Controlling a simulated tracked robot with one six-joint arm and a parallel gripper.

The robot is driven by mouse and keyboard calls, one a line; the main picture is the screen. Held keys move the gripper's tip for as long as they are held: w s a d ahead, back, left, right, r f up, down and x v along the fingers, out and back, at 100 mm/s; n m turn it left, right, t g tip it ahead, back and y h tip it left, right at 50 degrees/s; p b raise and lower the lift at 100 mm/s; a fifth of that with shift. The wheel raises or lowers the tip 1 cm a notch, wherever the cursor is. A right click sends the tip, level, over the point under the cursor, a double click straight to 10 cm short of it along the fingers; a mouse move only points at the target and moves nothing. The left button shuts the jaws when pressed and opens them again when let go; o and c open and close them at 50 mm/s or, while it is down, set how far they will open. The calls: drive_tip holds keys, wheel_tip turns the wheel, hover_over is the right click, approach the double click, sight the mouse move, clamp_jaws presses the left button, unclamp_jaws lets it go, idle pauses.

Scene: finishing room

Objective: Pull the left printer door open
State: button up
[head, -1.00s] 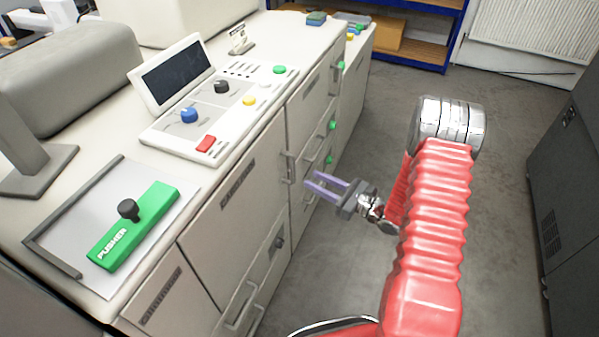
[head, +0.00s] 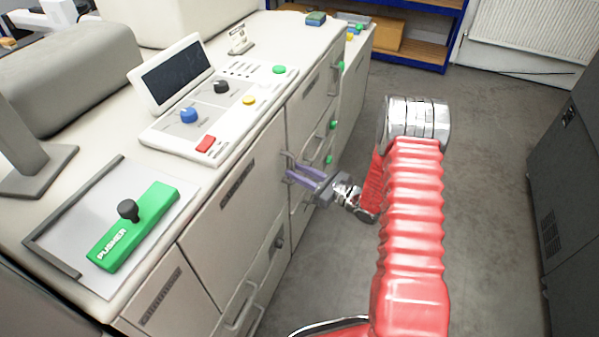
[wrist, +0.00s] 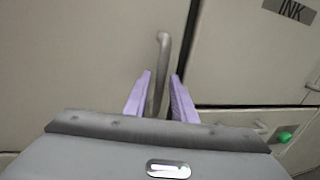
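The left printer door (head: 226,222) is a pale grey panel with a dark label, on the front of the long machine. It looks closed. Its upright bar handle (wrist: 161,60) is by the door's right edge, left of the dark seam in the wrist view. My gripper (head: 289,174) is at this handle, with its purple fingers pointing at the door. In the wrist view my gripper (wrist: 160,80) is open, with one finger on each side of the handle's lower part. The fingers hide part of the handle in the head view; contact cannot be told.
A panel marked INK (wrist: 255,60) lies right of the seam. The worktop carries a control console (head: 215,115) and a green pusher block (head: 140,225). A dark cabinet (head: 568,190) stands at the right. The grey floor (head: 485,200) between is clear.

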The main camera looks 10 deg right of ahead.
clamp_jaws()
drive_tip(key=shift+s+d, duration=0.1)
idle(0.5)
